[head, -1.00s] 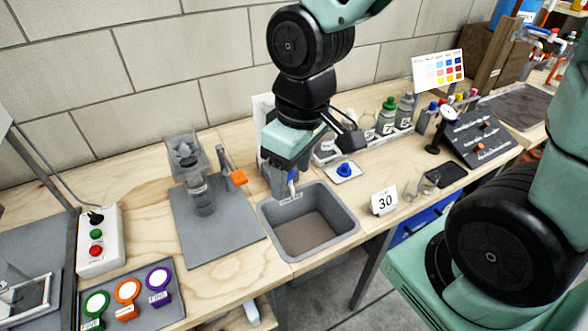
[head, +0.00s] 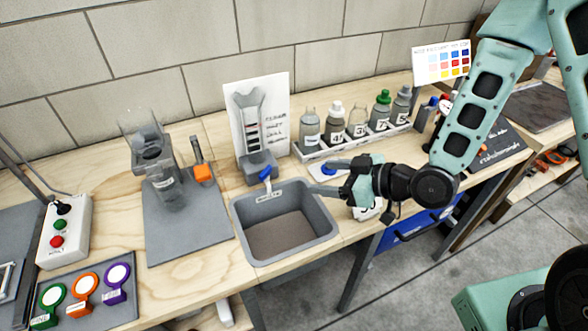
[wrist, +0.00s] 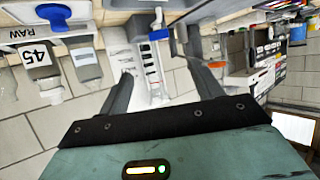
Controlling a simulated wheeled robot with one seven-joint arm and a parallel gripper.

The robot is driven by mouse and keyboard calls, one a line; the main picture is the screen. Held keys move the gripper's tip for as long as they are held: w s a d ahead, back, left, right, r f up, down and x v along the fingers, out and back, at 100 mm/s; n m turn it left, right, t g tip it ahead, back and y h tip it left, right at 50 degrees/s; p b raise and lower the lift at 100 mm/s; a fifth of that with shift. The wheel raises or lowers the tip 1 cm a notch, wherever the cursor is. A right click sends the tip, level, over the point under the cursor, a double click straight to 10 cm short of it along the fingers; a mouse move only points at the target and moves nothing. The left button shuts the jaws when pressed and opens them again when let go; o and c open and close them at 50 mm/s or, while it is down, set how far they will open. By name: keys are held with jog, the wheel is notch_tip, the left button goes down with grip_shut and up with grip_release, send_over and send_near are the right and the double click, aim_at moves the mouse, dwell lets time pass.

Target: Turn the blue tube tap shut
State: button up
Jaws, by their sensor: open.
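The blue tube tap (head: 266,173) sits at the foot of a clear tube stand (head: 258,165) with a marked white board behind, at the back rim of a grey sink (head: 240,222). Its blue handle looks slanted in the head view. In the wrist view, which is upside down, the blue handle (wrist: 154,35) lies across the picture between my two fingers. My gripper (head: 318,187) is open and empty, to the right of the tap, pointing left toward it and apart from it. The fingers (wrist: 160,66) also show in the wrist view.
A rack of bottles (head: 357,138) stands behind my gripper. A blue knob on a white base (head: 330,168) is close to the fingers.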

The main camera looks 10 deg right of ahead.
aim_at(266, 170)
jog(key=x, duration=1.7)
jog(key=shift+w, duration=0.25)
jog(key=shift+c, duration=0.3)
jog(key=c, duration=0.9)
